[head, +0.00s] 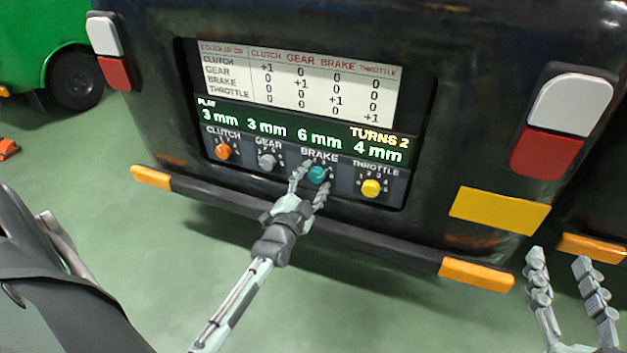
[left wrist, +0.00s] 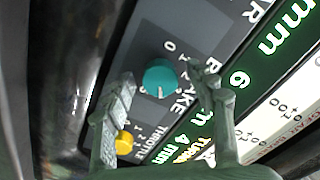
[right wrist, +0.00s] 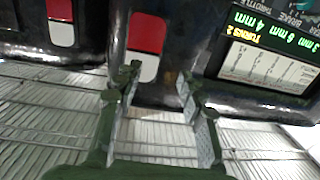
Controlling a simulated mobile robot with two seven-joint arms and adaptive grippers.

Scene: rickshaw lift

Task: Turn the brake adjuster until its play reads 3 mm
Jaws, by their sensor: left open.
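The teal brake adjuster (head: 318,174) is a round knob under the BRAKE label on the rear panel. The green display (head: 300,132) reads clutch 3 mm, gear 3 mm, brake 6 mm and throttle 4 mm, with TURNS 2. My left gripper (head: 309,182) is open at the brake adjuster, with a finger on each side of it. In the left wrist view the teal knob (left wrist: 160,77) sits between the spread fingers, and I cannot tell whether they touch it. My right gripper (head: 567,262) is open and empty at the lower right, away from the panel.
Orange clutch (head: 222,151), grey gear (head: 267,161) and yellow throttle (head: 371,188) knobs flank the brake knob. A white click table (head: 300,82) is above the display. A dark bumper (head: 330,232) with orange ends juts out below the panel. Green floor is clear in front.

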